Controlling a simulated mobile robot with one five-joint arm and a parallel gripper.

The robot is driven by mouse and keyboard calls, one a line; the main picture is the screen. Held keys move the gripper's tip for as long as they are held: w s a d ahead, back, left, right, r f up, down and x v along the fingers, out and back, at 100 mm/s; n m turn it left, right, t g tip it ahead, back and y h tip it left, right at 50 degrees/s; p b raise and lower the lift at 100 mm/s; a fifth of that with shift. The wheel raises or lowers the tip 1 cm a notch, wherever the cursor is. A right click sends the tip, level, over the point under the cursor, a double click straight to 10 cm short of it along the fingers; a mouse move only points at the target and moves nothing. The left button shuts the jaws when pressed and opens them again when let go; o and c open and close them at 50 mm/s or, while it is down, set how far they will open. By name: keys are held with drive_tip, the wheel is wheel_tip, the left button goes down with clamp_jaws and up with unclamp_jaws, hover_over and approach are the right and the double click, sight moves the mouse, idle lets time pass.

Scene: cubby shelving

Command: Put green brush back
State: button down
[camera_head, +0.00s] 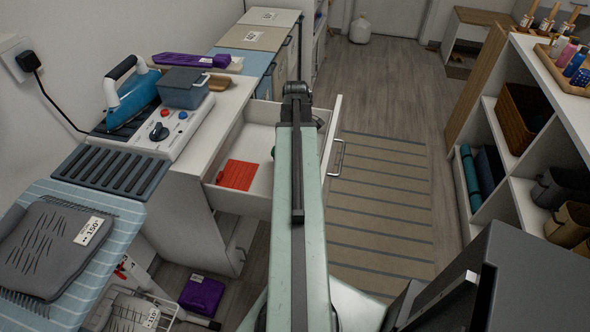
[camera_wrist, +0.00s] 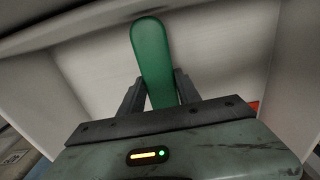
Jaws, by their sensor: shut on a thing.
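The green brush (camera_wrist: 151,52) shows in the wrist view as a rounded green handle between the two fingers of my gripper (camera_wrist: 153,88). My gripper is shut on it. Its far parts are hidden behind the gripper body. In the head view my arm reaches over an open white drawer (camera_head: 262,111), and only a small bit of green (camera_head: 273,152) shows beside the arm. The wrist view shows pale drawer walls and floor around the brush. I cannot tell whether the brush touches the drawer floor.
A red-orange piece (camera_head: 236,175) lies in the drawer's near left part. A counter with a blue iron (camera_head: 131,93) and a grey bin (camera_head: 184,88) stands left. A striped rug (camera_head: 380,200) covers the floor right of the drawer. Open shelving (camera_head: 500,180) stands right.

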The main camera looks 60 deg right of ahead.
wheel_tip(320, 180, down, 4)
drive_tip(key=b, duration=0.4)
drive_tip(key=shift+r, duration=0.2)
drive_tip(key=shift+f, duration=0.15)
drive_tip(key=c, duration=0.9)
unclamp_jaws()
drive_tip(key=shift+o, duration=0.2)
wheel_tip(320, 180, up, 13)
drive_tip(key=p, duration=1.2)
drive_tip(key=shift+f+p, duration=0.2)
drive_tip(key=shift+p, duration=0.15)
drive_tip(key=shift+f, duration=0.1)
